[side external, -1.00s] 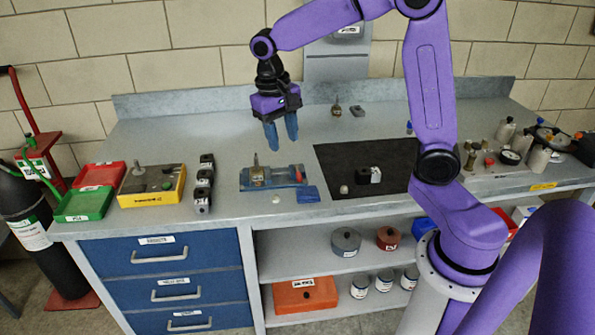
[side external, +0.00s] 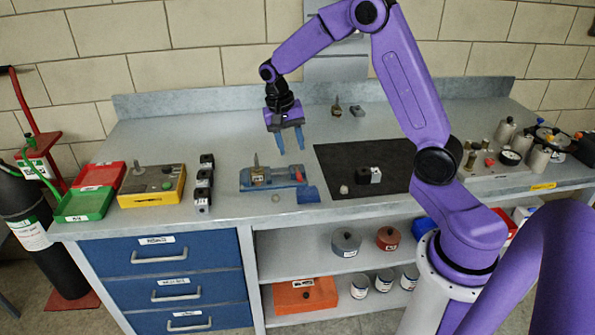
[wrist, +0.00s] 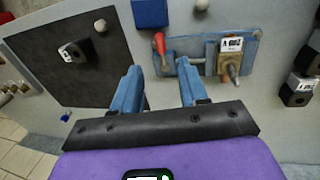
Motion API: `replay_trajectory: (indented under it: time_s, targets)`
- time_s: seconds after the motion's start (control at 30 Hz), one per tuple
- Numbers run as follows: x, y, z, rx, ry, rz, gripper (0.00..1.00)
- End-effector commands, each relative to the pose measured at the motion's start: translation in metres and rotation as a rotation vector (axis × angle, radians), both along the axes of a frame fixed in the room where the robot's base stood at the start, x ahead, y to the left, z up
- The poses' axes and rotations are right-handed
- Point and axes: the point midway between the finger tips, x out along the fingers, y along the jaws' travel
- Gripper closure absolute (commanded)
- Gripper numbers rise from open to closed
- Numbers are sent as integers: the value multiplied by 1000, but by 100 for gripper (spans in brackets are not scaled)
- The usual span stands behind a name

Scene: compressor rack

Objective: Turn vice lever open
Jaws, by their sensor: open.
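The blue vice (side external: 275,183) sits on the bench below and in front of my gripper. In the wrist view the vice (wrist: 212,68) is just beyond the fingertips. Its lever has a red handle (wrist: 159,44) at the left end of the vice, beside a steel screw bar. A brass fitting (wrist: 231,57) with a white label sits at the vice's other end; it stands upright in the side view (side external: 258,174). My gripper (side external: 291,148) is open and empty, above the bench behind the vice. In the wrist view the fingers (wrist: 160,72) are apart, touching nothing.
A blue block (side external: 308,195) lies to the right of the vice. A dark mat (side external: 335,158) holds a black block (side external: 368,175). Several black blocks (side external: 204,183) stand left of the vice, beside a yellow box (side external: 152,197).

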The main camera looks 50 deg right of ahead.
Motion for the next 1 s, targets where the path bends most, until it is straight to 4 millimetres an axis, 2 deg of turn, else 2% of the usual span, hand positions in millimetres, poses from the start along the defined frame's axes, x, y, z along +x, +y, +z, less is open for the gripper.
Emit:
replay_trajectory:
  time_s: [0.3, 0.5, 0.7, 0.97, 1.0]
  targets:
    - [-9, -8, -59, 1, 5, -1, 57]
    - [-12, -12, -83, 0, 3, 2, 57]
    - [-14, -13, -93, 0, 0, 1, 57]
    - [-14, -13, -93, 1, -1, 1, 57]
    - [-14, -13, -93, 1, -1, 1, 70]
